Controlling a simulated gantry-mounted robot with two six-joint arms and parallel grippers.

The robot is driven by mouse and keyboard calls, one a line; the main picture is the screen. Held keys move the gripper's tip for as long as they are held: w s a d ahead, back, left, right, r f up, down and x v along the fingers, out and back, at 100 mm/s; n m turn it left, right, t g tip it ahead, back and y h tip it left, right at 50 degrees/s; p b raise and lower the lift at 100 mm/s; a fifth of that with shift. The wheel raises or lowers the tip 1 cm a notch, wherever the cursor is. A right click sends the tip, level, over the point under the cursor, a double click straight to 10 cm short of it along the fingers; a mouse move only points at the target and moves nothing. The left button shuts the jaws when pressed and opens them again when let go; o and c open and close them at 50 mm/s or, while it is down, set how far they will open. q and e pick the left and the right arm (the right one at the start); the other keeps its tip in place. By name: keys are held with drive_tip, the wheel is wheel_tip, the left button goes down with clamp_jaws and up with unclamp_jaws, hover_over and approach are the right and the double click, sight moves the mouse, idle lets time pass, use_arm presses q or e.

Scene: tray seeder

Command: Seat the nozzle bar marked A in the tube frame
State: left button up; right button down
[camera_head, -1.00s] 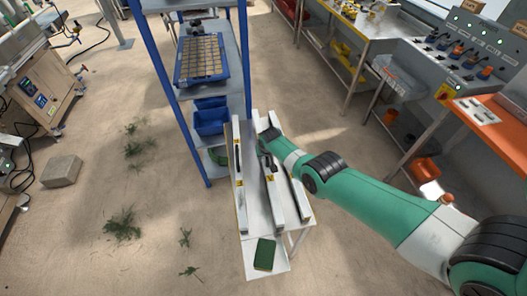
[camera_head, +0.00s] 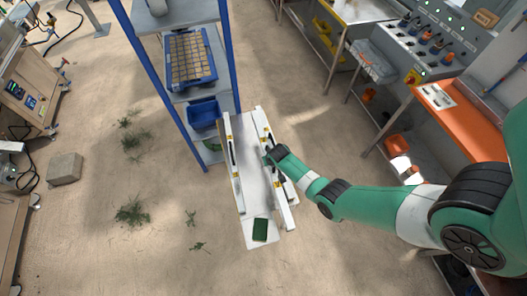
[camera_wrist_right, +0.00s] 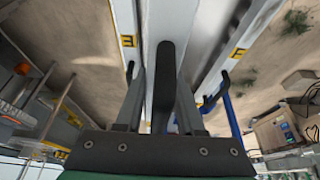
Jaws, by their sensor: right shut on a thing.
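My right gripper (camera_head: 272,156) is over the right side of a narrow white stand (camera_head: 251,190). In the right wrist view the gripper (camera_wrist_right: 165,100) is shut on the upright black handle (camera_wrist_right: 165,65) of a pale bar. In the head view a long pale bar (camera_head: 279,203) runs under the gripper; the gripper partly hides it. Another pale bar (camera_head: 231,168) with a dark handle lies along the stand's left side. My left gripper is not in view. I cannot make out the tube frame.
A blue-posted shelf (camera_head: 165,92) with a blue seed tray (camera_head: 211,82) and a blue bin (camera_head: 203,113) stands behind the stand. A green pad (camera_head: 260,230) lies at its near end. An orange-topped bench (camera_head: 470,125) is at right. The floor at left is mostly open.

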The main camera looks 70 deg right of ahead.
wheel_tip(320, 180, up, 14)
drive_tip(key=p, duration=1.3)
drive_tip(key=shift+w+f+p, duration=0.1)
drive_tip(key=shift+p, duration=0.2)
drive_tip(key=shift+f, duration=0.2)
